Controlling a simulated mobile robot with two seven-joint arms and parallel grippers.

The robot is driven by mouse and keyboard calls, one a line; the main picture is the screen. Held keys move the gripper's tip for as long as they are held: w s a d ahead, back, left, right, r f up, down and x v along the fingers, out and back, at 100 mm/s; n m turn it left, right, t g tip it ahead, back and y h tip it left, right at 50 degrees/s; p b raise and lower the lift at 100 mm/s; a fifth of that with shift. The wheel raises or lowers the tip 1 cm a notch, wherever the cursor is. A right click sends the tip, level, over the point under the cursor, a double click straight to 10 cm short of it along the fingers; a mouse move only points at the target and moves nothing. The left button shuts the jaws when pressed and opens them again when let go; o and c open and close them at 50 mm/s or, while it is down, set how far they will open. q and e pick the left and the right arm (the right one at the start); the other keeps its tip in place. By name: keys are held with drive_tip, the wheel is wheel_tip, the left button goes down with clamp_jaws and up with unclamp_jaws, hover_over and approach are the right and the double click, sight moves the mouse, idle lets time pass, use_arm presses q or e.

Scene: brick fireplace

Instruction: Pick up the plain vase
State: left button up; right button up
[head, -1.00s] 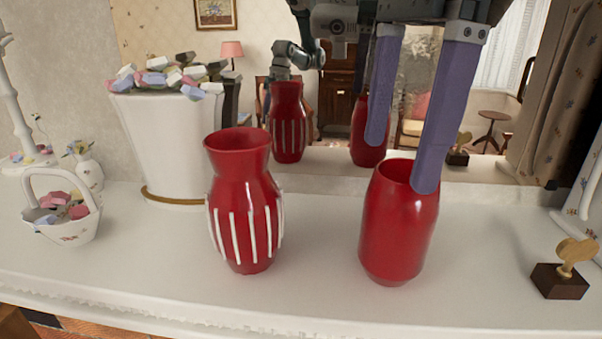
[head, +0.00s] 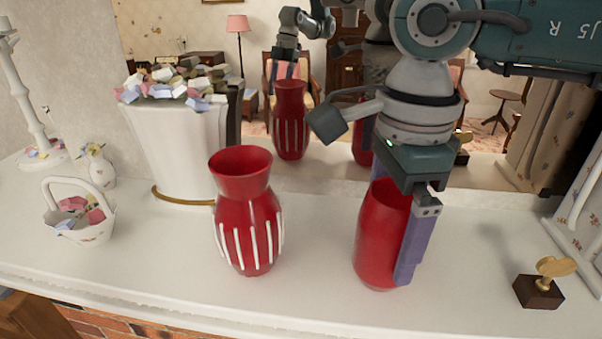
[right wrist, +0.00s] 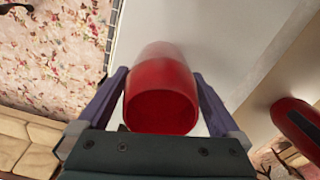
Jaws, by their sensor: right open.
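The plain red vase (head: 378,230) stands upright on the white mantel, right of centre in the head view. My right gripper (head: 388,232) points down around it and is open. One purple finger is in front of its right side; the other is mostly hidden behind it. In the right wrist view the plain vase (right wrist: 162,85) lies between the two spread fingers of the right gripper (right wrist: 162,76), its open mouth towards the camera. The red vase with white stripes (head: 246,210) stands to the left, apart from the gripper. My left gripper is not in view.
A white planter (head: 180,145) and a white basket (head: 80,222) stand at the left. A small wooden-based ornament (head: 538,290) is at the right. A mirror behind reflects the vases and arm. The mantel's front edge runs along the bottom.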

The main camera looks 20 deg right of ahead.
drive_tip(key=c, duration=1.4)
drive_tip(key=shift+c, duration=0.5)
drive_tip(key=shift+r, duration=0.2)
